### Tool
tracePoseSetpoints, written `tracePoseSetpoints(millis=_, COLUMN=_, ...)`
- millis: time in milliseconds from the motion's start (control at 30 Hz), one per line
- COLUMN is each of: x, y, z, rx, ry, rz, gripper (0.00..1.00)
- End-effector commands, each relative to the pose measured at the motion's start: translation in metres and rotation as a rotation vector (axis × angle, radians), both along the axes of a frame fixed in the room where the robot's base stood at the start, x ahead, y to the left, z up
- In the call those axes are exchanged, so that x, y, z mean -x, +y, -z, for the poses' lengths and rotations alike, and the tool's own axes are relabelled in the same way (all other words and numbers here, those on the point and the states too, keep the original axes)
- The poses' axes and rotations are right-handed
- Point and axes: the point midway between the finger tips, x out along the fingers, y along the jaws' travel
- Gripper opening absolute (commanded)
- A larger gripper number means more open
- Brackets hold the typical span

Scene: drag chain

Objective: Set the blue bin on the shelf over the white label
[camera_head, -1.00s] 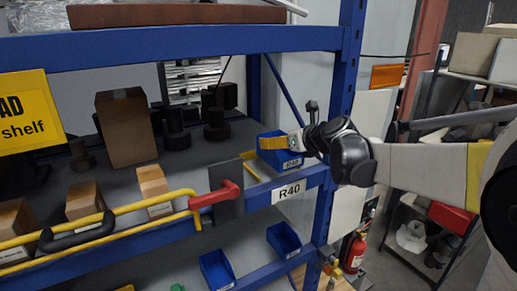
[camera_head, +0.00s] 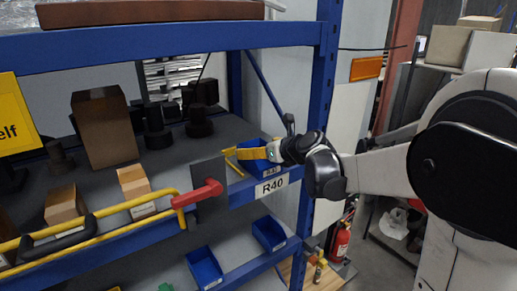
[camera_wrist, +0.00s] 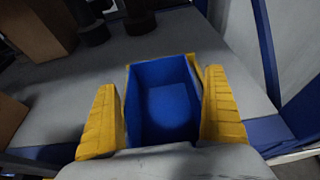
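The blue bin (camera_head: 269,171) is at the right end of the shelf's front edge, just above the white R40 label (camera_head: 271,187). In the wrist view the open-topped bin (camera_wrist: 165,95) looks empty, with its mouth facing the camera. My gripper (camera_wrist: 162,105) has one yellow finger on each side of it, close to the side walls. It appears shut on the bin, though a thin gap may show at the left finger. In the head view a yellow finger hides part of the bin. Contact between the bin's base and the shelf is hard to judge.
A blue post (camera_head: 316,130) stands right of the bin. A grey plate with a red handle (camera_head: 198,195) and a yellow rail (camera_head: 115,210) are to the left. Brown boxes (camera_head: 104,125) and dark cylinders are further in. Two other blue bins (camera_head: 205,268) sit on the lower shelf.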

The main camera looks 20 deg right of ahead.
Motion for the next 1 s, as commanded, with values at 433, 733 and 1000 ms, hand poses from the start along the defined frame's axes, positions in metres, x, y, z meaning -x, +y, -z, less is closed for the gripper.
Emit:
tracePoseSetpoints(millis=433, x=0.043, y=-0.013, z=-0.02, rx=-0.001, ry=0.0, rz=0.004, gripper=1.0)
tracePoseSetpoints(millis=733, x=0.094, y=-0.026, z=-0.042, rx=0.001, ry=0.0, rz=0.002, gripper=1.0)
tracePoseSetpoints(millis=1000, x=0.124, y=-0.007, z=-0.039, rx=0.19, ry=-0.001, rz=-0.104, gripper=1.0)
